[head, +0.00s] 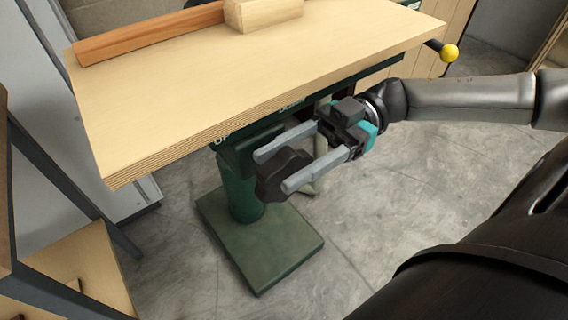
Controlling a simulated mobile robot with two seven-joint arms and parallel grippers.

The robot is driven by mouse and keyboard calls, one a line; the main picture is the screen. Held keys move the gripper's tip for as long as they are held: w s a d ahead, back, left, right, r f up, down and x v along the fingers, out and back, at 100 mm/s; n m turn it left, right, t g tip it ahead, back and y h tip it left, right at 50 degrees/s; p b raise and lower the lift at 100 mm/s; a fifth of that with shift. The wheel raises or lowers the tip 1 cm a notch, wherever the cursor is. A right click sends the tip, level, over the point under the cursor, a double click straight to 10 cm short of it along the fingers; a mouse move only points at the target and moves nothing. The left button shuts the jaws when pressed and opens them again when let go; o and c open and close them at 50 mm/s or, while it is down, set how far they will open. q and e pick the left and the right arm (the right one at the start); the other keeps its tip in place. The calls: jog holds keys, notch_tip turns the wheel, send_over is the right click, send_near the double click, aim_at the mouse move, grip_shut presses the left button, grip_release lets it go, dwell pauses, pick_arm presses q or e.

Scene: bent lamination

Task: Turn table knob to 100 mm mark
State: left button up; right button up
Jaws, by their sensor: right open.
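The table knob (283,174) is a dark, lobed handle under the front edge of the wooden table top (200,90). My right gripper (272,170) comes in from the right with its two grey fingers apart, one above and one below the knob in the picture. The knob shows between the fingers; I cannot tell whether they touch it. A scale with a 100 mm mark cannot be made out; only small pale lettering shows on the green body under the table. My left gripper is not in view.
A wooden fence and block (264,14) lie on the table top. The green pedestal and base plate (262,245) stand below on the grey floor. A yellow ball handle (449,53) sticks out at the right. A dark-framed shelf (60,270) stands at the lower left.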

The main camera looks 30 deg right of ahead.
jog(key=shift+a, duration=0.35)
grip_shut()
dwell(0.3)
